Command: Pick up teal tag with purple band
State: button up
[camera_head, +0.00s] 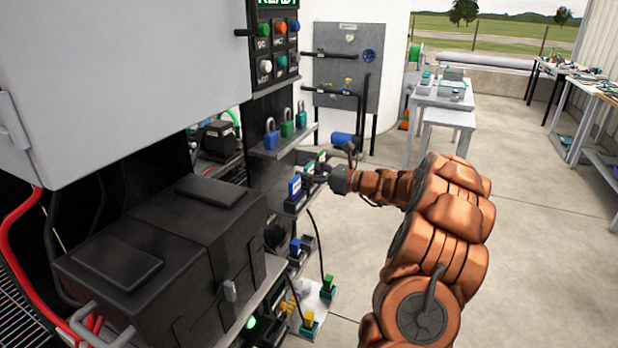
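My gripper (322,178) reaches left from my copper-coloured arm to a small dark rack on the cabinet's side. Its fingers are small and dark here, and I cannot tell whether they are open or shut. Right beside the fingertips is a blue tag-like piece with a pale label (295,187). A green piece (320,157) stands just behind, partly hidden by the gripper. I cannot make out a teal tag with a purple band for certain; the pieces at the rack are too small to tell.
Blue and green padlocks (287,124) stand on a shelf above the rack. A black case (160,250) fills the near left under a grey cabinet (130,80). A grey panel with pipes (347,70) is behind. Bare concrete floor (530,240) lies right, with tables (440,95) farther back.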

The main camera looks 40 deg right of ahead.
aim_at(309, 164)
jog(key=c, duration=0.7)
jog(key=shift+o, duration=0.2)
jog(key=shift+r, duration=0.25)
notch_tip(309, 164, up, 3)
jog(key=shift+r, duration=0.15)
jog(key=s+a+r+b+v, duration=0.1)
jog(key=a+v, duration=0.1)
jog(key=v, duration=1.3)
jog(key=shift+s, duration=0.5)
